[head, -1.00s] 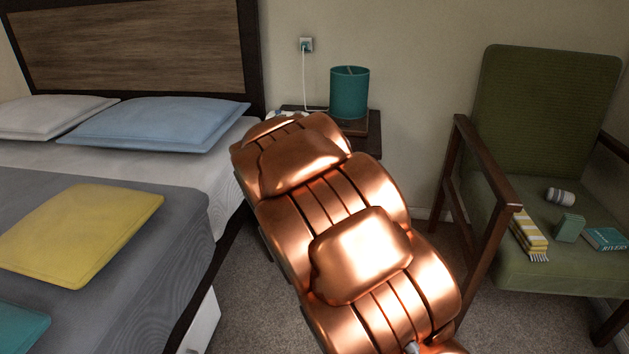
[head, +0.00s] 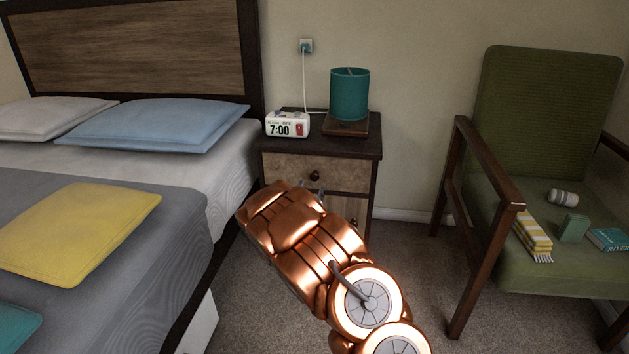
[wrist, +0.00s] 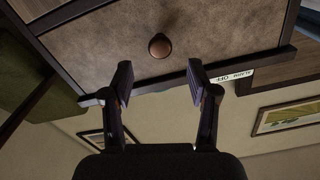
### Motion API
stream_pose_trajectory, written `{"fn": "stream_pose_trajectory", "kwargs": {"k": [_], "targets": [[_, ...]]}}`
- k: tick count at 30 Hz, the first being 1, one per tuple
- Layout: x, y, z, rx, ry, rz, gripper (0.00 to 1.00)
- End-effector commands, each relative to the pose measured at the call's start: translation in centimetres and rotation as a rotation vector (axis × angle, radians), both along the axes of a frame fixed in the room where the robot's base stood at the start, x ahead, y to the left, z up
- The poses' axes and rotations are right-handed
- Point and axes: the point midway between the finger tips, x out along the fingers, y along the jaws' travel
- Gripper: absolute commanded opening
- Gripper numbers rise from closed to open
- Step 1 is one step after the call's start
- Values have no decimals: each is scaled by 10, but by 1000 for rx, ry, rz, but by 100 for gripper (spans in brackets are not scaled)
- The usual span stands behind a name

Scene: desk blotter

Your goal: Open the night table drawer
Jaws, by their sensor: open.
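The night table (head: 345,146) stands between the bed and the chair. Its shut drawer (head: 285,166) has a light brown front and a dark round knob (head: 315,176). In the wrist view, which looks upside down, the drawer front (wrist: 95,50) fills the upper part and the knob (wrist: 159,46) is near the middle. My gripper (wrist: 160,82) is open and empty, its fingers spread to either side below the knob in that picture, not around it. In the head view my arm hides most of the gripper and the lower front.
An alarm clock (head: 287,124) and a teal lamp (head: 349,93) stand on the night table. The bed with a yellow pillow (head: 78,234) is on the left. A green armchair (head: 545,115) holding small things is on the right. Carpet is clear between.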

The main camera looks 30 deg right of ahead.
Motion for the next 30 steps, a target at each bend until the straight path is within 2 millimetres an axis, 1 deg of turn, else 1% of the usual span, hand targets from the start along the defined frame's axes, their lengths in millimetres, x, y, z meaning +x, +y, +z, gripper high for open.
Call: {"fn": "stream_pose_trajectory", "kwargs": {"k": [5, 16, 21, 25, 30], "targets": [[7, -8, -2, -1, -2, -3, 59], [37, -33, -3, 2, -3, 0, 59], [48, -43, -4, 0, -1, -1, 59], [55, -47, -2, -1, -2, -1, 59], [58, -50, -1, 1, -1, 0, 59]]}}
